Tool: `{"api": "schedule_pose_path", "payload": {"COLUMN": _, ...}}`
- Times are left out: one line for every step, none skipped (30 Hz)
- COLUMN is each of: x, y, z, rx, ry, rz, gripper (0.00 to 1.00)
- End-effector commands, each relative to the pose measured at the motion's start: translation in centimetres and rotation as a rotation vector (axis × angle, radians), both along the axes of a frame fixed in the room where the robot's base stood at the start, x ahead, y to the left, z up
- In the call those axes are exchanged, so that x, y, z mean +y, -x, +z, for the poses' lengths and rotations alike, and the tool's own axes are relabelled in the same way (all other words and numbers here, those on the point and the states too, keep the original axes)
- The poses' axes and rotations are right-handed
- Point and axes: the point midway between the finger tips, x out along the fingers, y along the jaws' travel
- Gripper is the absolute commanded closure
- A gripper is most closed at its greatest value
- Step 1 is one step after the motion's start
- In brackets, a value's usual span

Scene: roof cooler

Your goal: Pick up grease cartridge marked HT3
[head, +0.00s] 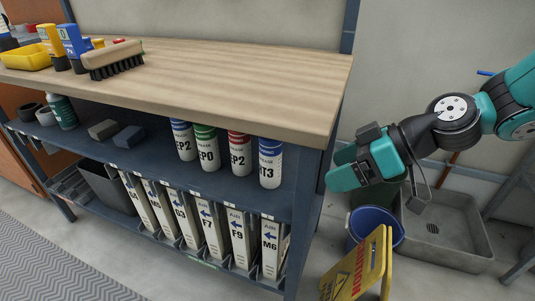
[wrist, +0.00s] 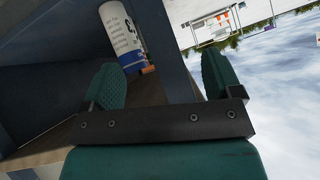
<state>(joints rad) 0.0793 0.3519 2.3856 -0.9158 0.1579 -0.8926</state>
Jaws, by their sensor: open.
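The grease cartridge marked HT3 (head: 270,162) is white with a blue band near its top. It stands upright at the right end of the bench's upper shelf in the head view. My gripper (head: 338,168) is open and empty, to the right of the bench, outside its end post and apart from the cartridge. In the wrist view, a white cartridge with blue bands (wrist: 122,38) shows beyond the spread fingers of my gripper (wrist: 162,82). Its lettering is not readable there, and a blue-grey post stands beside it.
Similar cartridges, EP2 with red (head: 239,153), EP0 with green (head: 207,148) and EP2 with blue (head: 183,140), stand left of HT3. The bench's wooden top (head: 230,75) overhangs the shelf. A blue bucket (head: 376,225), yellow sign (head: 358,268) and grey basin (head: 450,235) stand at right.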

Motion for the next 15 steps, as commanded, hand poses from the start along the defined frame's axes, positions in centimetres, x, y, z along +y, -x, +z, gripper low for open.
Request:
{"api": "schedule_pose_path", "payload": {"x": -0.6, "y": -1.6, "z": -0.4, "rx": -0.047, "ry": -0.044, "rz": -0.012, "gripper": 0.16}}
{"api": "schedule_pose_path", "payload": {"x": -0.8, "y": -2.4, "z": -0.6, "rx": -0.081, "ry": -0.066, "rz": -0.015, "gripper": 0.16}}
{"api": "schedule_pose_path", "payload": {"x": -1.1, "y": -3.3, "z": -0.8, "rx": -0.125, "ry": -0.092, "rz": -0.021, "gripper": 0.16}}
{"api": "schedule_pose_path", "payload": {"x": -1.4, "y": -3.9, "z": -1.0, "rx": -0.155, "ry": -0.109, "rz": -0.026, "gripper": 0.16}}
{"api": "schedule_pose_path", "payload": {"x": -1.6, "y": -4.5, "z": -1.1, "rx": -0.184, "ry": -0.125, "rz": -0.031, "gripper": 0.16}}
{"api": "schedule_pose_path", "payload": {"x": -1.9, "y": -5.1, "z": -1.2, "rx": -0.218, "ry": -0.143, "rz": -0.037, "gripper": 0.16}}
{"api": "schedule_pose_path", "payload": {"x": -2.1, "y": -5.5, "z": -1.3, "rx": -0.241, "ry": -0.152, "rz": -0.044, "gripper": 0.16}}
{"api": "schedule_pose_path", "payload": {"x": -2.2, "y": -5.8, "z": -1.4, "rx": -0.26, "ry": -0.162, "rz": -0.047, "gripper": 0.16}}
{"api": "schedule_pose_path", "payload": {"x": -2.4, "y": -6.2, "z": -1.4, "rx": -0.282, "ry": -0.171, "rz": -0.051, "gripper": 0.16}}
{"api": "schedule_pose_path", "payload": {"x": -2.4, "y": -6.4, "z": -1.5, "rx": -0.293, "ry": -0.176, "rz": -0.055, "gripper": 0.16}}
{"api": "schedule_pose_path", "payload": {"x": -2.4, "y": -6.6, "z": -1.6, "rx": -0.303, "ry": -0.179, "rz": -0.055, "gripper": 0.16}}
{"api": "schedule_pose_path", "payload": {"x": -2.3, "y": -6.8, "z": -1.7, "rx": -0.312, "ry": -0.182, "rz": -0.058, "gripper": 0.16}}
{"api": "schedule_pose_path", "payload": {"x": -2.0, "y": -7.0, "z": -1.9, "rx": -0.316, "ry": -0.183, "rz": -0.058, "gripper": 0.16}}
{"api": "schedule_pose_path", "payload": {"x": -1.7, "y": -7.1, "z": -2.1, "rx": -0.318, "ry": -0.184, "rz": -0.056, "gripper": 0.16}}
{"api": "schedule_pose_path", "payload": {"x": -1.0, "y": -7.4, "z": -2.3, "rx": -0.319, "ry": -0.185, "rz": -0.054, "gripper": 0.16}}
